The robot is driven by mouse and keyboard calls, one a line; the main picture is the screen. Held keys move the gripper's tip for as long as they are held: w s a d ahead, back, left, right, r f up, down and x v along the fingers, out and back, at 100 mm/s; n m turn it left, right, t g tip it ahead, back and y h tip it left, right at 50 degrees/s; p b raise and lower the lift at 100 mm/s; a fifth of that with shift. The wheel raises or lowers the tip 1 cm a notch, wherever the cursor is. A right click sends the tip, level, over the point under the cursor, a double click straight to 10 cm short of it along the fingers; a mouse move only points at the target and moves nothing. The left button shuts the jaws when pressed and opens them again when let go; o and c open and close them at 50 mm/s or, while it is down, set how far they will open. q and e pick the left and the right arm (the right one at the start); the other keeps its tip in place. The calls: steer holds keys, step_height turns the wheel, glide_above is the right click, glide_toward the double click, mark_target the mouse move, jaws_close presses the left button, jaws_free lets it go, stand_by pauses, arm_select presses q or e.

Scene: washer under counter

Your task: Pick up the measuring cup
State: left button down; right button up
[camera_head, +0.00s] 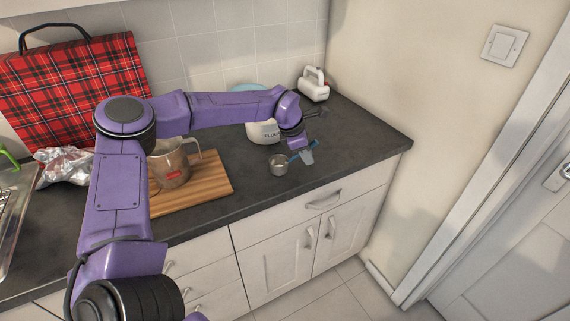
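The measuring cup (279,166) is a small metal cup with a blue handle, over the front part of the dark counter, right of the cutting board. My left gripper (306,155) points down at the cup's handle, just right of the bowl. The handle is partly hidden by the fingers, and I cannot tell whether they are closed on it. I also cannot tell whether the cup rests on the counter. My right gripper is not in view.
A clear jug (172,165) with a red mark stands on the wooden cutting board (211,180). A white canister (262,132) and a white appliance (314,84) stand behind. A red plaid bag (75,85) and crumpled foil (65,167) are at left. The counter's right end (365,140) is clear.

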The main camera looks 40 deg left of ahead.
arm_select(q)
step_height(320, 180, up, 3)
steer(key=shift+w+f+b, duration=0.1)
steer(key=shift+b, duration=0.25)
steer(key=s+r+b, duration=0.4)
steer(key=s+r, duration=0.6)
steer(key=s, duration=0.4)
steer(key=shift+d+b, duration=0.3)
steer(key=shift+d, duration=0.1)
